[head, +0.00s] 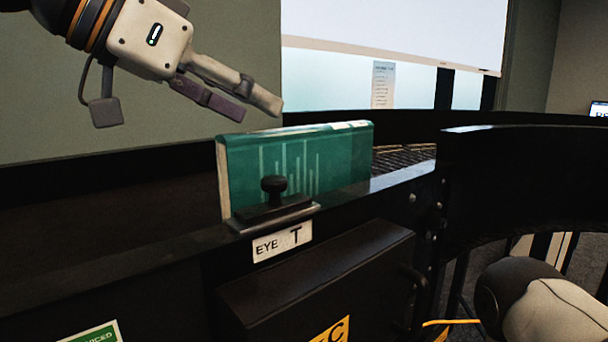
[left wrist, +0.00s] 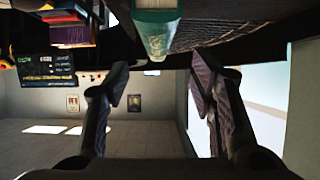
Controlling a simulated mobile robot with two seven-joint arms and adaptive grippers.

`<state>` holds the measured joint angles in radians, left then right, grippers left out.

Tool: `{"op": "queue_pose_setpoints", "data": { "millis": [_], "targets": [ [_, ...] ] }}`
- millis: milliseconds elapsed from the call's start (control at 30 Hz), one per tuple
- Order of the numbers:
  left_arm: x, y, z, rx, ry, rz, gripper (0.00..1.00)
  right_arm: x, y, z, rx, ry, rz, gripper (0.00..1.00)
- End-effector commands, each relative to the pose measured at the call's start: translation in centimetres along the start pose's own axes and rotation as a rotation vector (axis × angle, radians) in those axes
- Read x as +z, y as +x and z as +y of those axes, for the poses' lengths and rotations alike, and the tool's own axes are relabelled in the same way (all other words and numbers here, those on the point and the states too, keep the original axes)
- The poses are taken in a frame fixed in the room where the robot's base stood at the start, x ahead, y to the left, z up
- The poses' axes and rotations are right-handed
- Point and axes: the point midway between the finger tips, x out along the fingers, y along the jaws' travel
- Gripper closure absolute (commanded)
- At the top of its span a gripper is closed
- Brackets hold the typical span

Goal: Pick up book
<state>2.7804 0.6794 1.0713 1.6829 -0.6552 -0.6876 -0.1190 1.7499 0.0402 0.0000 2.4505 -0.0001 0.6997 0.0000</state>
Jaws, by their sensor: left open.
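A teal book (head: 335,160) with pale stripes and light page edges stands upright on the black sorter, behind its front rail. My left gripper (head: 262,107) is above the book's upper left part, pointing down to the right, open and empty. In the left wrist view the open fingers (left wrist: 160,90) show with a gap between them, and the teal book (left wrist: 155,35) hangs in at the top of the picture beyond them, apart from both. A black knob on a base hides part of the book's lower front. My right gripper does not show.
The black knob (head: 273,190) sits on the front rail above a label reading "EYE T" (head: 283,242). A black box (head: 320,270) juts out below. Rollers (head: 405,157) lie right of the book, and a high curved black wall (head: 520,165) rises further right.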

Motion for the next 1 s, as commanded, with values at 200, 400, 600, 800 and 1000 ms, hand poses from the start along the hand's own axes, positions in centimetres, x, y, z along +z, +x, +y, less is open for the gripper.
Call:
{"op": "queue_pose_setpoints", "data": {
  "millis": [200, 400, 600, 800, 1000],
  "targets": [
    [0.1, 4.4, -0.1, 0.002, -0.003, -0.004, 0.49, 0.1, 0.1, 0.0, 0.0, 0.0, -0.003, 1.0],
    [-0.3, 7.7, 0.1, 0.004, -0.002, -0.005, 0.49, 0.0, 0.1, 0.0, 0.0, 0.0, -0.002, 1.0],
    [-0.5, 10.0, 0.0, 0.001, -0.001, -0.002, 0.49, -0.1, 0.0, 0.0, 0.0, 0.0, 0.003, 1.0],
    [-0.5, 10.1, 0.0, 0.0, -0.002, -0.001, 0.52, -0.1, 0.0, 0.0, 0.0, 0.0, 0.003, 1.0],
    [-0.4, 10.0, 0.0, 0.0, -0.002, -0.002, 0.97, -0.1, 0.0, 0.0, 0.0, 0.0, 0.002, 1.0]
  ]
}}
